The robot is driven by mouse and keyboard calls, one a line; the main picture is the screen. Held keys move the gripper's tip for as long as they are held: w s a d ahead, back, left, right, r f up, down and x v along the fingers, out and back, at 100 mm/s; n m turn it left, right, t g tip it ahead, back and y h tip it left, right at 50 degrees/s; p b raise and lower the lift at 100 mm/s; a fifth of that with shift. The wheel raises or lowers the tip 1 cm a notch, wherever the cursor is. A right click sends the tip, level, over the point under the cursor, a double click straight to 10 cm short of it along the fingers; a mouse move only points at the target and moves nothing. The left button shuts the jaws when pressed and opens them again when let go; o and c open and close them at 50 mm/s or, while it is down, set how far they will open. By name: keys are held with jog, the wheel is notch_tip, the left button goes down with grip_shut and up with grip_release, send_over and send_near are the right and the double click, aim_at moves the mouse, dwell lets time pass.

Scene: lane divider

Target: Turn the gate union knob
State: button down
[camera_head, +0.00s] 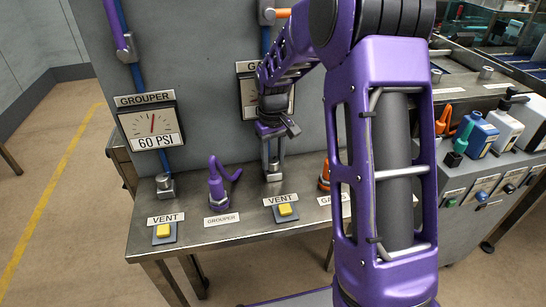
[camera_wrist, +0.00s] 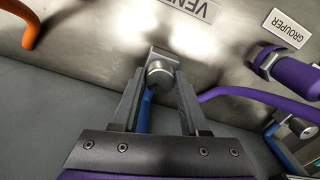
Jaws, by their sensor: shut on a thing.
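The union knob (camera_head: 273,174) is a round metal fitting on a squarish metal base at the back of the steel bench, under a gauge (camera_head: 248,69) whose label shows only "G". In the wrist view the knob (camera_wrist: 160,71) sits between my fingertips, with a blue pipe behind it. My gripper (camera_head: 272,160) reaches down onto it from above and is shut on it. My gripper (camera_wrist: 158,84) has one finger on each side of the knob. My arm hides part of the gauge and the bench to the right.
A purple handle (camera_head: 217,182) labelled GROUPER stands left of the knob. Yellow VENT buttons (camera_head: 164,231) (camera_head: 285,211) lie at the bench front. A second metal union (camera_head: 165,186) stands under the 60 PSI gauge (camera_head: 152,127). An orange handle (camera_head: 324,175) is partly hidden by my arm.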

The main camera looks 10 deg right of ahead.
aim_at(274, 160)
jog(key=m, duration=0.5)
jog(key=shift+r+m+p, duration=0.1)
jog(key=shift+m+p, duration=0.2)
jog(key=shift+p, duration=0.05)
jog(key=shift+m+p, duration=0.4)
jog(key=shift+m, duration=1.7)
jog(key=shift+c, duration=2.1)
grip_release()
notch_tip(274, 160, up, 7)
jog(key=shift+r+p, duration=0.2)
jog(key=shift+p, duration=0.15)
jog(key=shift+d, duration=0.1)
